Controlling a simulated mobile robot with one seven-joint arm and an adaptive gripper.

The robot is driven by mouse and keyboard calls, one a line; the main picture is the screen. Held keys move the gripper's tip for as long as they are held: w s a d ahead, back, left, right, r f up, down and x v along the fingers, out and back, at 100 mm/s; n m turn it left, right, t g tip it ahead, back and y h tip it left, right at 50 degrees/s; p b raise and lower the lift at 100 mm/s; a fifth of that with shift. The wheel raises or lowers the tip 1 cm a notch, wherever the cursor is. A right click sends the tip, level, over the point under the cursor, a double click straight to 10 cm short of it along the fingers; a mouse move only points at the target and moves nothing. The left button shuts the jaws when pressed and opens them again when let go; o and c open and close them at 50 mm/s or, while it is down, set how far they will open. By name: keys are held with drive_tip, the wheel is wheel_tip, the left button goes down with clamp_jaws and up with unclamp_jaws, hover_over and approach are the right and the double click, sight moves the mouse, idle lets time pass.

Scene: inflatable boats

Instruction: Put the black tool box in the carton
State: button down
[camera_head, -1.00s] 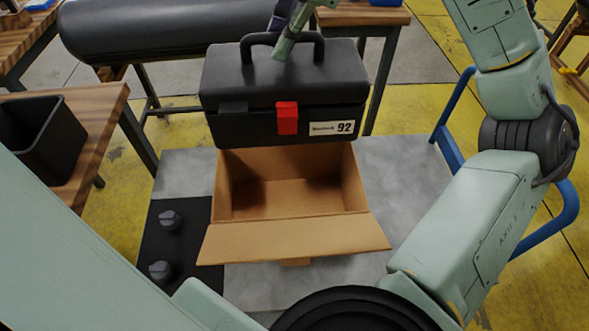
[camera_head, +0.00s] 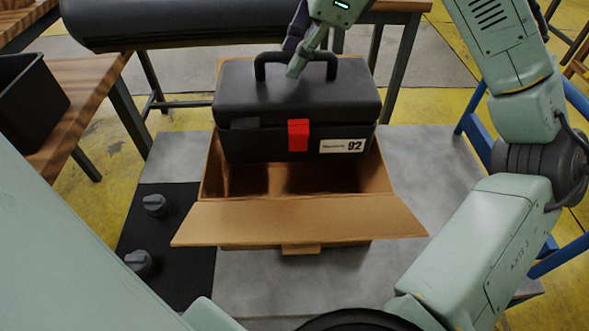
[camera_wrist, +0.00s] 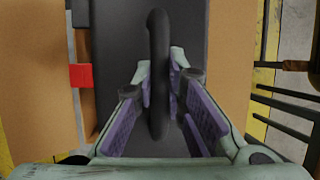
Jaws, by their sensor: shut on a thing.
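The black tool box (camera_head: 290,100) with a red latch and a label reading 92 hangs upright from my gripper (camera_head: 292,66). My gripper is shut on its top handle. In the wrist view the gripper's purple-padded fingers (camera_wrist: 165,98) close around the dark handle, with the box lid (camera_wrist: 124,40) below. The open carton (camera_head: 215,170) stands on the grey surface. The box is over the carton's opening and covers its rear part. The front flap (camera_head: 300,222) lies folded outward. I cannot tell exactly how far the box's bottom is inside the carton.
A black mat (camera_head: 165,245) with two dark knobs (camera_head: 155,205) lies left of the carton. A wooden table with a black bin (camera_head: 32,105) stands at left. A dark cylindrical roll (camera_head: 200,20) lies behind. Grey surface right of the carton is clear.

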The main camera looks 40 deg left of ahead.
sight(330, 141)
wheel_tip(330, 141, down, 9)
drive_tip(key=b, duration=0.7)
drive_tip(key=shift+f, duration=0.1)
wheel_tip(330, 141, down, 10)
drive_tip(key=b, duration=0.2)
drive_tip(key=c, duration=1.6)
unclamp_jaws()
drive_tip(key=shift+c, duration=0.2)
drive_tip(key=p+v, duration=0.2)
drive_tip(key=v, duration=1)
